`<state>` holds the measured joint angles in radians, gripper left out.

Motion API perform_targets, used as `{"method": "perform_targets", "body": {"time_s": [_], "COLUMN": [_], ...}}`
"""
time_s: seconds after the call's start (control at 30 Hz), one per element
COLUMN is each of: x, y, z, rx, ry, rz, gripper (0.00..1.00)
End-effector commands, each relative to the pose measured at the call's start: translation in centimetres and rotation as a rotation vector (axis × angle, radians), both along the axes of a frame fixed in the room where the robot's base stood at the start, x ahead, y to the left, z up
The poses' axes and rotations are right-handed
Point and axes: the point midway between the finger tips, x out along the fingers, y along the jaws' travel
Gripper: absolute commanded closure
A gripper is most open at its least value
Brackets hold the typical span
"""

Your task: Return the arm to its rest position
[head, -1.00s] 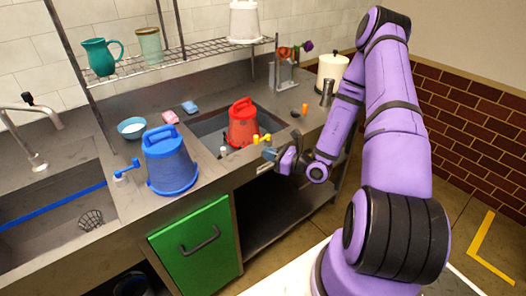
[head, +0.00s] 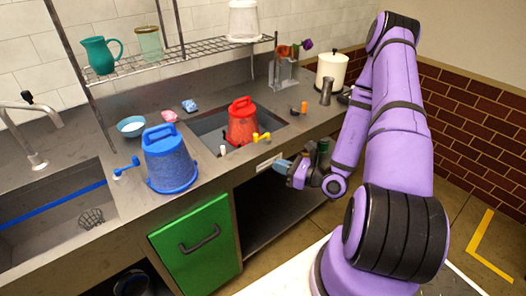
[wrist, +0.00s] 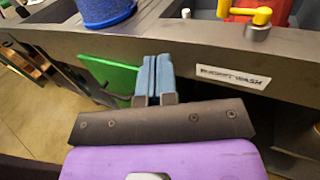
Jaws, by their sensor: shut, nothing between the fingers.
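My gripper (head: 284,168) is at the end of my purple arm, in front of the counter's front edge, right of the green door. In the wrist view its two blue-grey fingers (wrist: 154,80) are together with nothing between them. They point toward the counter edge, left of a white label (wrist: 233,76) with dark lettering. My arm is bent, with its elbow high at the right of the head view.
The steel counter (head: 215,172) holds a blue bucket (head: 168,162) and a blue-handled tap. A red bucket (head: 242,125) stands in the basin beside a yellow tap (head: 261,138). A green cabinet door (head: 197,240) is below. Open floor (head: 440,225) lies at the right.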

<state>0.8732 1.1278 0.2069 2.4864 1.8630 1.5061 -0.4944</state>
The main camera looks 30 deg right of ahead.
Motion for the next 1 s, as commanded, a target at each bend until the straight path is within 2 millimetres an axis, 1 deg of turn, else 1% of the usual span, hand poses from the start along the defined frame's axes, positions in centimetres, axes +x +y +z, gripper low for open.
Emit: {"method": "perform_targets", "body": {"time_s": [0.2, 0.27, 0.33, 0.47, 0.5, 0.67, 0.8, 1.0], "x": [0.0, 0.1, 0.3, 0.5, 0.6, 0.1, -0.8, -2.7], "y": [0.0, 0.2, 0.5, 1.8, 2.3, 4.6, 6.6, 8.9], "z": [0.1, 0.4, 1.2, 4.0, 5.1, 9.1, 12.2, 16.1], "rx": [-0.001, -0.008, -0.023, -0.077, -0.099, -0.197, -0.296, -0.456], "ry": [-0.002, -0.008, -0.024, -0.074, -0.092, -0.161, -0.213, -0.279], "rz": [0.003, 0.016, 0.05, 0.176, 0.225, 0.426, 0.599, 0.833], "gripper": [1.0, 1.0, 1.0, 1.0, 1.0, 1.0, 1.0, 1.0]}}
